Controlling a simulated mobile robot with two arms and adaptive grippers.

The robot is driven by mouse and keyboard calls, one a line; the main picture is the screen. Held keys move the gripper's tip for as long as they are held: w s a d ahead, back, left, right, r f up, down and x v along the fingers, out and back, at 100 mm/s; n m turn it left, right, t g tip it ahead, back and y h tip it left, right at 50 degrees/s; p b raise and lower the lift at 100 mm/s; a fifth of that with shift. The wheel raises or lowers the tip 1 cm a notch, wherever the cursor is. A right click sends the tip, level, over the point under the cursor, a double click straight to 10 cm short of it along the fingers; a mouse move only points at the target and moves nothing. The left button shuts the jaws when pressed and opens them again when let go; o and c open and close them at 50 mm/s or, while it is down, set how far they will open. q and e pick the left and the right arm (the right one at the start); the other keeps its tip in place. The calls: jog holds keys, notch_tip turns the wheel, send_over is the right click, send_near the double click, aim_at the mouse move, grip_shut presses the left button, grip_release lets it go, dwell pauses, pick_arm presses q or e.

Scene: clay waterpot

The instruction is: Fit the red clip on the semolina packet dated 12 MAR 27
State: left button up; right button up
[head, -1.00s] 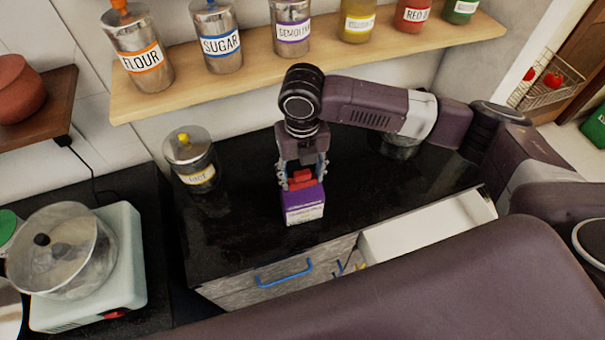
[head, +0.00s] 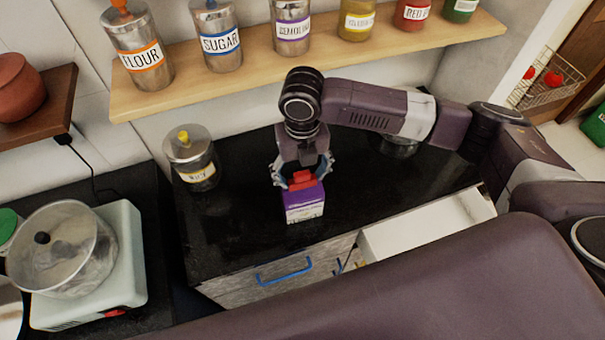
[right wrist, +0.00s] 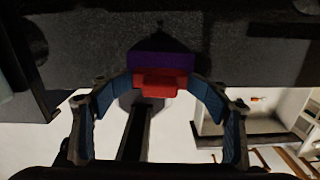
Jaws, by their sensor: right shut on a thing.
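The purple and white packet (head: 304,204) stands upright on the black worktop, near its front edge. A red clip (head: 301,180) sits at its top. My right gripper (head: 301,183) points down over the packet, shut on the red clip, its fingers bowed outward and their tips at the clip's sides. In the right wrist view the red clip (right wrist: 160,82) lies between the blue finger pads, against the packet's purple top (right wrist: 161,61). No date is readable on the packet. My left gripper is not in view.
A yellow-knobbed jar (head: 191,157) stands left on the worktop (head: 235,235). An open white drawer (head: 425,228) is at the front right. A glass-lidded pot (head: 62,250) sits on a hob at left. Labelled tins line the wooden shelf (head: 275,60) behind.

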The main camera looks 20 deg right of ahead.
jog(key=shift+o, duration=0.5)
jog(key=shift+s+f, duration=0.25)
jog(key=shift+f, duration=0.4)
jog(key=o, duration=1.4)
jog(key=shift+w+d+r, duration=0.1)
jog(key=shift+w+r, duration=0.05)
jog(key=shift+w, duration=0.05)
jog(key=shift+r, duration=0.2)
notch_tip(320, 180, up, 12)
jog(key=shift+f, duration=0.15)
